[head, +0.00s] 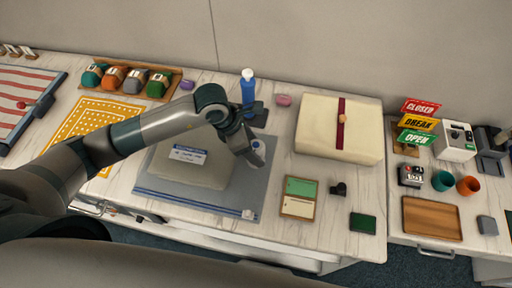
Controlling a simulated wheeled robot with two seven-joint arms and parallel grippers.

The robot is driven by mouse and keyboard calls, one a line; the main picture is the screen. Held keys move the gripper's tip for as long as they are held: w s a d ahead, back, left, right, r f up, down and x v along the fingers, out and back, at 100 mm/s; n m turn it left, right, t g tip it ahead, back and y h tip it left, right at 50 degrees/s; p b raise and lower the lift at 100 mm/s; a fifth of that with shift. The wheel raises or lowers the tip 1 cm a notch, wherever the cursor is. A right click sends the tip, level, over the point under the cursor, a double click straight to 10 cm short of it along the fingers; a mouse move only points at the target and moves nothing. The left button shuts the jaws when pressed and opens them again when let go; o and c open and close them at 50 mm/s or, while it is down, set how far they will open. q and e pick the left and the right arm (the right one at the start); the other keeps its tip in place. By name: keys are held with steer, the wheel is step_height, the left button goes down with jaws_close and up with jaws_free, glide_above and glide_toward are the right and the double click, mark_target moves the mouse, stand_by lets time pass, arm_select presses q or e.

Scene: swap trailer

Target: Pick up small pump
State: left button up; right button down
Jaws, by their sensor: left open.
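My left gripper (250,157) is open and points down over the right part of a grey-blue mat (252,192). A small round blue-and-white thing (258,146) shows right at its fingers. This may be the small pump, but the arm partly hides it and I cannot tell for sure. A blue bottle with a white top (248,88) stands upright behind the gripper. A pale, bulky item with a blue-and-white label (188,155) lies on the mat, partly covered by my left arm. My right gripper is not in view.
A cream box with a red band (318,128) lies right of the mat. A green-and-cream card tray (299,197), a small black item (339,189) and a dark green block (363,222) lie at the front. A wooden tray (432,218) is at far right.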

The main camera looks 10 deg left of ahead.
arm_select(q)
steer(key=shift+x, duration=0.95)
steer(key=c, duration=1.3)
steer(key=shift+r, duration=0.2)
steer(key=shift+c, duration=0.2)
steer(key=shift+r+b, duration=0.45)
steer(key=shift+r, duration=0.1)
step_height(320, 180, up, 3)
steer(key=shift+f+b, duration=0.25)
steer(key=shift+b, duration=0.55)
steer(key=s+d+r+b, duration=0.3)
steer(key=s+d+r, duration=0.2)
steer(key=s, duration=0.5)
steer(key=shift+s+r+b, duration=0.3)
steer(key=shift+r+b, duration=0.05)
steer(key=shift+r, duration=0.7)
